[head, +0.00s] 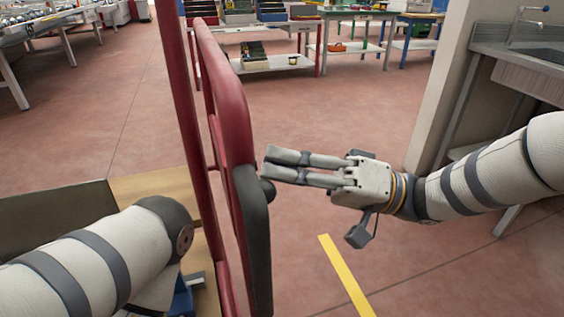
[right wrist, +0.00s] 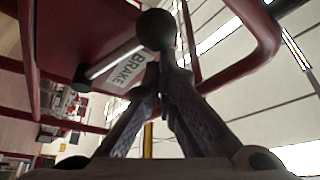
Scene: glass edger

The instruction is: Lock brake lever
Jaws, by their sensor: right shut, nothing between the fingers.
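The brake lever's dark round knob (head: 267,190) shows at the cart's black grip in the head view. In the right wrist view the knob (right wrist: 156,30) is large, with a pale rod running from it toward a dark pivot. A white BRAKE label (right wrist: 124,70) lies beside the rod. My right gripper (head: 267,163) comes in from the right, its fingertips close to the knob. In the right wrist view its fingers (right wrist: 161,85) are shut and empty, just below the knob; I cannot tell whether they touch it. My left gripper is hidden.
The red cart frame (head: 228,90) stands upright in front of me, with a wooden deck (head: 150,186) at its left. Workbenches (head: 345,45) stand at the back and a sink counter (head: 520,75) at the right. The floor between is clear, with a yellow line (head: 345,275).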

